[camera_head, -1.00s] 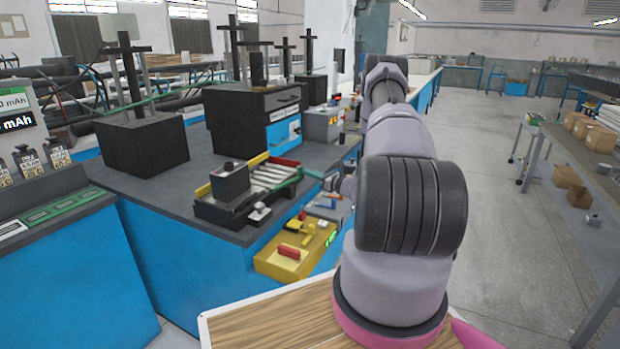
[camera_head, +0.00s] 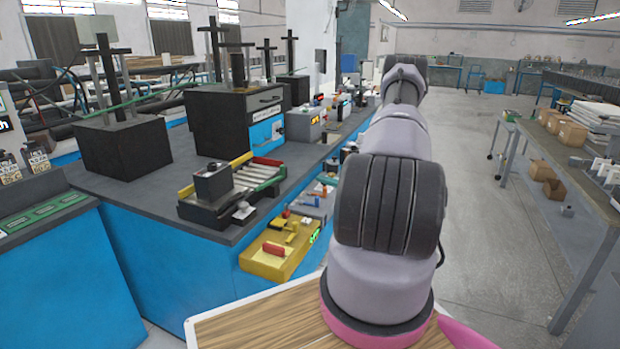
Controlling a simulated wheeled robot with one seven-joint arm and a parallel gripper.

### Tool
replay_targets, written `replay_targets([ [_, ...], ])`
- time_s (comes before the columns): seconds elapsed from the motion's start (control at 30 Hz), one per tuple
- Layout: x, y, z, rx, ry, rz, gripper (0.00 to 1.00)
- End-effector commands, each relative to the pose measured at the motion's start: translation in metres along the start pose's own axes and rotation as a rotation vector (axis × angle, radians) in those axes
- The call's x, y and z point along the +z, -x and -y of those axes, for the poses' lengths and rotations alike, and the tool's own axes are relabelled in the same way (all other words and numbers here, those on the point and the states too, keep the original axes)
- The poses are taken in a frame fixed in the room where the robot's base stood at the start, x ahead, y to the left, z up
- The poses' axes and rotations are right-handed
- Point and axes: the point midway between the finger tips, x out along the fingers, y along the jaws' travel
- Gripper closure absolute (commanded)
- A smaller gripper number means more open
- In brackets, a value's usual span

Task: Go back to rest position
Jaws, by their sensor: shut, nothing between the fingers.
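My arm rises from the wooden-topped base at the lower middle and stretches forward, away from the camera, along the right side of the workbench. Its grey links and dark ribbed joint hide what lies behind them. My gripper cannot be made out; the arm's far end is hidden behind its own links. No object is seen carried by the arm.
The dark-topped blue workbench (camera_head: 125,213) runs along the left. On it are a battery tray (camera_head: 240,188), a black cabinet (camera_head: 215,125) and rod stands. A yellow box (camera_head: 272,262) sits at its side. The floor (camera_head: 480,230) is open; a right-hand table (camera_head: 560,180) holds cartons.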

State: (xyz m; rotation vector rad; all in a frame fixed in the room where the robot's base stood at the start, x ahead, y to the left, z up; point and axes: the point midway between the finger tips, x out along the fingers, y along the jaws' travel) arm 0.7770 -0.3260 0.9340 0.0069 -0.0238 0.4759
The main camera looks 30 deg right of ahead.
Motion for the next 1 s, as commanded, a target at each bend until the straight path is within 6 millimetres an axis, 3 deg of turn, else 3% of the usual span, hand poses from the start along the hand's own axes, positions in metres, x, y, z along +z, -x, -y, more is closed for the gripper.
replay_targets([
  [0.23, 0.002, 0.004, -0.001, 0.007, 0.004, 0.000, 1.00],
  [0.37, 0.027, -0.009, -0.013, 0.077, 0.044, -0.010, 1.00],
  [0.47, 0.066, -0.028, -0.038, 0.197, 0.113, -0.034, 1.00],
  [0.7, 0.167, -0.055, -0.131, 0.551, 0.358, -0.132, 1.00],
  [0.87, 0.219, -0.050, -0.194, 0.754, 0.548, -0.208, 1.00],
  [1.0, 0.257, -0.035, -0.244, 0.906, 0.733, -0.278, 1.00],
])
